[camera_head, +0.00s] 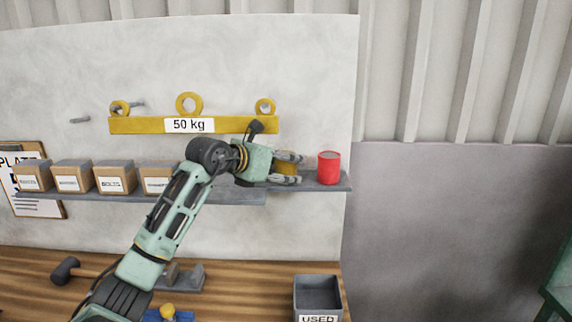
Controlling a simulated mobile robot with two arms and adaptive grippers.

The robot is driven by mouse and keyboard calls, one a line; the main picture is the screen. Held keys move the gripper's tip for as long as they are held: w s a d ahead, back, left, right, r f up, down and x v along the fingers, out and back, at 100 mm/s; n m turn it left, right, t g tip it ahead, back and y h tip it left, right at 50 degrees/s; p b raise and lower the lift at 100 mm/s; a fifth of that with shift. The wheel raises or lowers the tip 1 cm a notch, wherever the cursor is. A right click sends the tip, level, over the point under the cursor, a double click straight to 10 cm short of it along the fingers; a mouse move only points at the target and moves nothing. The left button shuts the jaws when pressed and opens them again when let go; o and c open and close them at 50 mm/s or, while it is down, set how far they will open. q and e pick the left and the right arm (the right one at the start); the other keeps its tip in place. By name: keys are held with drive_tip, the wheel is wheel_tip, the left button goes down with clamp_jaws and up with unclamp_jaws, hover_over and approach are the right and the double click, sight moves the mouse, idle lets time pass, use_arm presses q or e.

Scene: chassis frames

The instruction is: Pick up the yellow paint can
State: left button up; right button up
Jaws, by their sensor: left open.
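The yellow paint can (286,169) stands on the grey wall shelf and is mostly hidden behind my left gripper. My left gripper (300,169) reaches in from the left with its fingers open. One finger passes above and one below the visible yellow part, so the can shows between them. I cannot tell whether the fingers touch it. A red can (329,168) stands upright on the shelf just right of the fingertips. My right gripper is not in view.
Several labelled boxes (115,178) line the shelf (230,197) at left. A yellow 50 kg lifting bar (230,125) is on the wall above. The wooden bench (240,285) below holds a mallet (66,270) and a grey USED bin (318,293).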

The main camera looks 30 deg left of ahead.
use_arm(q)
drive_tip(key=shift+s+r, duration=0.1)
drive_tip(key=shift+s, duration=0.15)
drive_tip(key=shift+c, duration=0.4)
drive_tip(key=shift+w, duration=0.2)
drive_tip(key=c, duration=0.6)
drive_tip(key=shift+s, duration=0.1)
drive_tip(key=c, duration=0.7)
drive_tip(key=shift+c, duration=0.3)
drive_tip(key=shift+a+r, duration=0.15)
